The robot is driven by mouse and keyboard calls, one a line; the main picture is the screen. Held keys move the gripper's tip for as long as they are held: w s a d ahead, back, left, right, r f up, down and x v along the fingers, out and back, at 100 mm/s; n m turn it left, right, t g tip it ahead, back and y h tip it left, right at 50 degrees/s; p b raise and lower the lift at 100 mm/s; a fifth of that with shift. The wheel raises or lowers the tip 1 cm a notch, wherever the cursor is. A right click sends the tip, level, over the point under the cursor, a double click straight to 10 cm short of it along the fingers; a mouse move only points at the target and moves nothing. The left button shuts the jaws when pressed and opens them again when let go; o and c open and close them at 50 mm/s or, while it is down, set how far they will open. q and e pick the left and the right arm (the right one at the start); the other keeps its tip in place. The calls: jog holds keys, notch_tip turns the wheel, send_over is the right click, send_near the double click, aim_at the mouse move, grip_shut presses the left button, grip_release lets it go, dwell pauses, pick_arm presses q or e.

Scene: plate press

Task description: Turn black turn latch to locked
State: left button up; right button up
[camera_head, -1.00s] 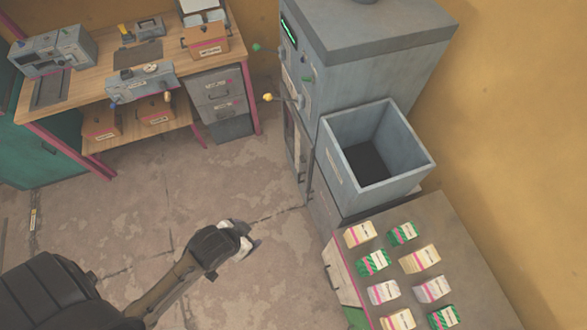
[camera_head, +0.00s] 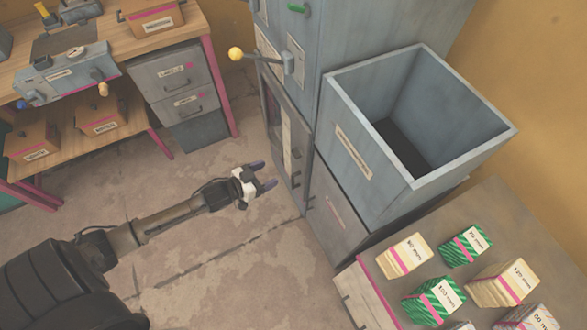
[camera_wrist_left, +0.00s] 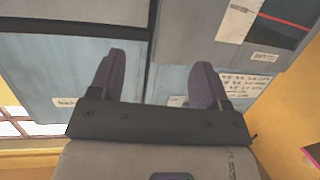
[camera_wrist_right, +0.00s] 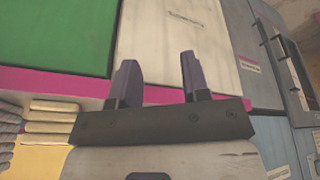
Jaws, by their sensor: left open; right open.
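The grey press cabinet (camera_head: 345,30) stands right of centre in the head view, with a dark-framed door (camera_head: 272,105) low on its front. A small dark fitting (camera_head: 296,154) sits by that door's right edge; I cannot tell whether it is the black turn latch or how it is turned. My left gripper (camera_head: 266,175) is open and empty, in front of the door's lower part and apart from it. In the left wrist view, its open fingers (camera_wrist_left: 160,65) point at grey panels. My right gripper (camera_wrist_right: 157,68) shows only in its wrist view, open and empty before a white panel.
An open grey bin (camera_head: 365,95) stands right of the door. A counter with several labelled packets (camera_head: 403,255) is at the lower right. A lever with a yellow knob (camera_head: 235,54) juts out above the door.

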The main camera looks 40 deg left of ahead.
aim_at(297, 153)
pick_arm(q)
jog(key=w+a+f+m+t+h+b, duration=0.25)
jog(key=a+f+b, duration=0.35)
jog(key=f+b, duration=0.3)
jog(key=shift+n+g+h, duration=0.35)
jog(key=shift+h, duration=0.1)
jog(key=b+x, duration=0.1)
jog(key=x, duration=0.3)
jog(key=b+x, duration=0.2)
jog(key=x, duration=0.3)
jog(key=r+b+x, duration=0.1)
jog(key=b+x, duration=0.1)
jog(key=x, duration=0.2)
jog(key=shift+w+a, duration=0.2)
jog(key=shift+w, duration=0.1)
pick_arm(e)
notch_tip(297, 153, down, 16)
jog(key=shift+a+f, duration=0.2)
jog(key=shift+a, duration=0.05)
pick_arm(q)
jog(key=c, duration=0.9)
